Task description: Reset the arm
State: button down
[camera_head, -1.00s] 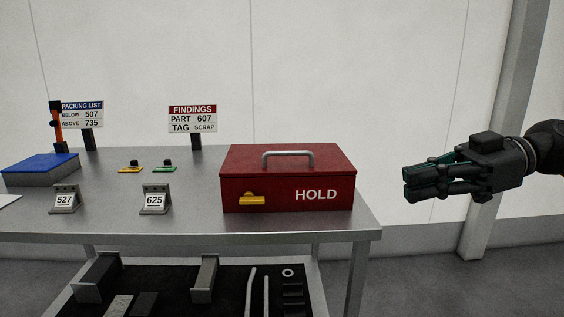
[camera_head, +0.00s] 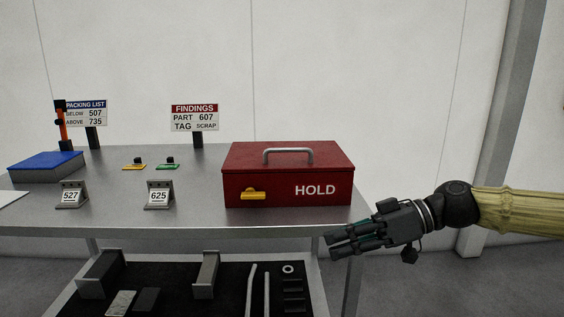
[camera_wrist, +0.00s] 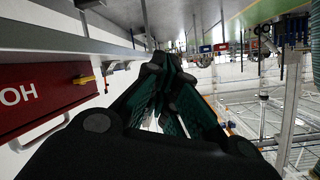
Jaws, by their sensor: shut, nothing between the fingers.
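My gripper (camera_head: 342,244) is shut and empty. In the head view it is at the right end of the workbench, in front of and below the table's right corner, with its fingers pointing left. My forearm reaches in from the right edge. In the wrist view the closed fingers (camera_wrist: 165,85) fill the middle. The red HOLD box (camera_head: 288,176) stands shut on the bench, left of and behind the gripper. The box also shows at the left of the wrist view (camera_wrist: 45,100).
The workbench (camera_head: 200,217) carries a blue-topped block (camera_head: 48,162), number stands 527 (camera_head: 71,195) and 625 (camera_head: 159,195), yellow and green tags, and two signs. A lower shelf (camera_head: 225,290) holds metal parts. A grey post (camera_head: 495,140) stands behind my arm.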

jog(key=s+a+f+m+h, duration=0.2)
jog(key=f+m, duration=0.1)
jog(key=f, duration=0.9)
jog(key=s+a+f+m+h, duration=0.2)
jog(key=f+m, duration=0.1)
jog(key=f, duration=0.8)
jog(key=s+a+f+m+h, duration=0.1)
jog(key=s+a+f+m, duration=0.15)
jog(key=f, duration=0.95)
jog(key=s+d+f+m+h, duration=0.2)
jog(key=s+d+f, duration=0.25)
jog(key=f, duration=0.35)
jog(key=s+d+f+m+h, duration=0.2)
jog(key=s+d+f+h, duration=0.1)
jog(key=s+f, duration=0.4)
jog(key=s+d+f+h, duration=0.4)
jog(key=s+d+f, duration=0.4)
jog(key=d, duration=0.3)
notch_tip(320, 180, up, 23)
jog(key=p, duration=2.2)
jog(key=shift+w+m+p, duration=0.15)
jog(key=shift+m+p, duration=0.2)
jog(key=shift+a, duration=0.1)
